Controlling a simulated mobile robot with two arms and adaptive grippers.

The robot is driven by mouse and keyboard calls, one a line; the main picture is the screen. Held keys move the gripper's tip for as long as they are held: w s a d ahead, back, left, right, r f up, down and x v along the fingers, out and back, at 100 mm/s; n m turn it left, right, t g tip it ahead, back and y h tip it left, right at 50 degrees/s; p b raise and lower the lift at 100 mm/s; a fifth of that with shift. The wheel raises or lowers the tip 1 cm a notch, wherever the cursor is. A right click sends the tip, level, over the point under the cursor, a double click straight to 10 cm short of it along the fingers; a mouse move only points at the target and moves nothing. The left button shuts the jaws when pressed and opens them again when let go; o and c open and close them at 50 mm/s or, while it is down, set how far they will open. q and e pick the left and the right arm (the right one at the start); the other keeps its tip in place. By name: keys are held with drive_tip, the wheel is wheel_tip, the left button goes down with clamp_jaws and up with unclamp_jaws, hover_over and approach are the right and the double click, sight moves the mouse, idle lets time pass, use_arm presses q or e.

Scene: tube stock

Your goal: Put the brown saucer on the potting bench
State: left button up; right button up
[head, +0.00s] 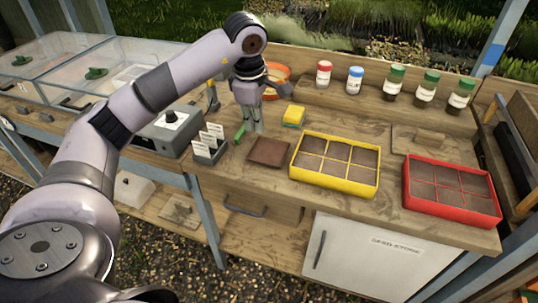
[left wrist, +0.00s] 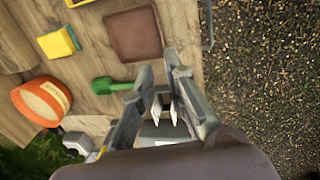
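The brown saucer (head: 268,151) is a flat, square, low-rimmed piece. It lies flat on the wooden potting bench (head: 345,118), near the front edge and left of the yellow tray. It also shows empty at the top of the left wrist view (left wrist: 133,35). My left gripper (head: 257,128) points down over the bench, behind and slightly left of the saucer in the head view. In the left wrist view its two fingertips (left wrist: 159,65) stand apart with nothing held between them, clear of the saucer. My right gripper is not in view.
A green-handled tool (head: 240,133) lies near my left gripper. A label holder (head: 209,148) stands left of the saucer. The yellow tray (head: 296,170) and red tray (head: 455,208) stand to the right. A sponge (head: 293,115), an orange pot (head: 277,73) and several bottles are behind.

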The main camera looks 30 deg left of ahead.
use_arm(q)
drive_tip(key=p, duration=0.2)
hover_over(262, 162)
drive_tip(key=f, duration=1.1)
drive_tip(key=shift+s+d+f, duration=0.2)
drive_tip(key=shift+s, duration=0.15)
drive_tip(key=f, duration=0.1)
drive_tip(key=f+p, duration=0.1)
drive_tip(key=f, duration=0.1)
drive_tip(key=f+p, duration=0.1)
drive_tip(key=shift+w+a+f, duration=0.25)
drive_tip(key=shift+f, duration=0.15)
drive_tip(key=shift+w+f, duration=0.1)
drive_tip(key=shift+f, duration=0.2)
drive_tip(key=shift+c, duration=0.3)
clamp_jaws()
drive_tip(key=shift+r, duration=0.15)
